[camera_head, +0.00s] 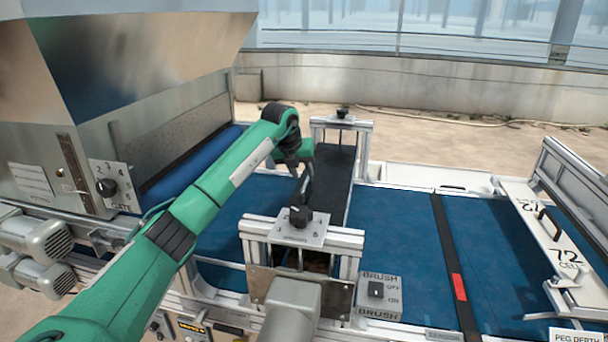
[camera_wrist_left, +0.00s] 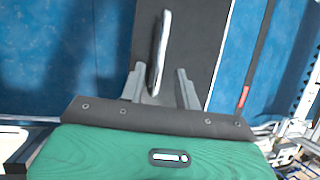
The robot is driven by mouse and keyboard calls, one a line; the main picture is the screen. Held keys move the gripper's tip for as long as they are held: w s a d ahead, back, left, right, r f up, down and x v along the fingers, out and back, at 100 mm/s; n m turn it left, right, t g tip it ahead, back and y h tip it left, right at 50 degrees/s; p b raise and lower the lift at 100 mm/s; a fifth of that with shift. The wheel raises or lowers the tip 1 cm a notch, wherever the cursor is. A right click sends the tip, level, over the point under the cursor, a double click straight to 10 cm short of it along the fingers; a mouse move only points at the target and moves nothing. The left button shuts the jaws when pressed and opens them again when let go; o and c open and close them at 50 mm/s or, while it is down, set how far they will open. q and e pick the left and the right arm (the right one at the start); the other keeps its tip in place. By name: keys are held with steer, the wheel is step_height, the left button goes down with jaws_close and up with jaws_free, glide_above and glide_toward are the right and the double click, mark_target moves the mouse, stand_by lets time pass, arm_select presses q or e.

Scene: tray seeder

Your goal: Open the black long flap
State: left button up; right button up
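The black long flap (camera_head: 338,182) is a dark flat panel lying across the blue belt, between two metal frames. In the left wrist view the flap (camera_wrist_left: 195,40) fills the middle, with a slim silver bar handle (camera_wrist_left: 160,45) on it. My left gripper (camera_head: 302,190) is over the near-left part of the flap. In the left wrist view my left gripper (camera_wrist_left: 160,88) is open, its two fingers apart on either side of the handle's near end. Gaps show between the handle and both fingers; I cannot tell the exact depth. My right gripper is not in view.
A frame with a black knob (camera_head: 299,216) stands at the flap's near end, and another frame (camera_head: 342,122) at its far end. A brush switch box (camera_head: 378,292) is at the front. A steel hopper (camera_head: 120,60) is at the left. Blue belt (camera_head: 400,225) lies clear right of the flap.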

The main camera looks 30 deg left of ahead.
arm_select(q)
steer(key=shift+x, duration=1.25)
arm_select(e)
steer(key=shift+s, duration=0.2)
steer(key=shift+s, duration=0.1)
arm_select(q)
jaws_close()
